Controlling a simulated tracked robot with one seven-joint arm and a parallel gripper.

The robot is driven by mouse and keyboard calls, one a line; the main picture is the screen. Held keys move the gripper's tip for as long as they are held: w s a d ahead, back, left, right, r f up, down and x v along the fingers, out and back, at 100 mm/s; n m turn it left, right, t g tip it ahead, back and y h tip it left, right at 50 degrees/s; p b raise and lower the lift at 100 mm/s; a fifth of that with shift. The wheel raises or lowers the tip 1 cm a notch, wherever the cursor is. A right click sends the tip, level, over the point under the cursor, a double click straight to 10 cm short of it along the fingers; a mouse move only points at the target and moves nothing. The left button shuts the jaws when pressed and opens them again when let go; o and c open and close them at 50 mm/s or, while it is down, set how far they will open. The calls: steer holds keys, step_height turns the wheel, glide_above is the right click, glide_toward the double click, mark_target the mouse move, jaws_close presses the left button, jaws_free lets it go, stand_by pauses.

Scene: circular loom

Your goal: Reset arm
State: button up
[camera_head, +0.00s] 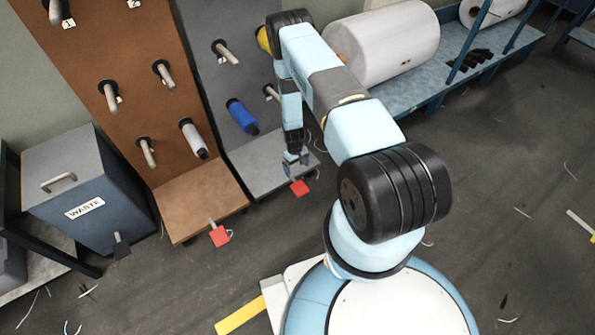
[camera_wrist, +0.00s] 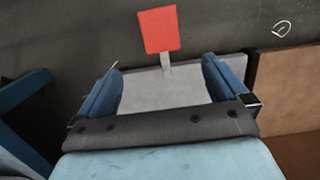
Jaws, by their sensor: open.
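My gripper (camera_head: 296,157) hangs at the end of my blue and black arm, pointing down above the front of the grey stand's base (camera_head: 262,178). In the wrist view its two blue fingers are wide apart, and the space between them (camera_wrist: 161,88) holds nothing. Behind that space lies the grey base plate. A red pedal-like plate (camera_head: 299,188) sits on a short stem at the front edge of the base. It also shows in the wrist view (camera_wrist: 158,30), beyond the fingertips. I cannot tell whether the gripper touches anything.
A brown peg board (camera_head: 150,50) with a second red plate (camera_head: 220,236) stands left. A blue spool (camera_head: 241,117) is on the grey panel. A waste bin (camera_head: 85,190) is at far left. A large white roll (camera_head: 385,40) lies behind my arm. Floor at right is mostly clear.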

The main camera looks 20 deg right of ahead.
steer(key=shift+r, duration=0.15)
stand_by(0.4)
steer(key=w+r+t, duration=0.1)
steer(key=w+r, duration=0.2)
steer(key=r, duration=0.4)
steer(key=w+r, duration=0.4)
steer(key=r, duration=0.3)
step_height(320, 180, up, 40)
steer(key=a+m+t, duration=0.1)
steer(key=a+t, duration=0.1)
steer(key=s+a+r+m+t, duration=0.1)
steer(key=s+r, duration=0.7)
steer(key=r, duration=0.2)
steer(key=s+a+r+t, duration=0.1)
steer(key=s+r, duration=0.7)
steer(key=r, duration=0.3)
steer(key=s+r+t, duration=0.1)
steer(key=s+r, duration=0.2)
steer(key=s, duration=0.7)
steer(key=s+r+t, duration=0.1)
steer(key=s+r, duration=0.2)
steer(key=s, duration=0.8)
steer(key=shift+s+r+m, duration=0.2)
steer(key=shift+s+m, duration=0.05)
steer(key=shift+m, duration=0.15)
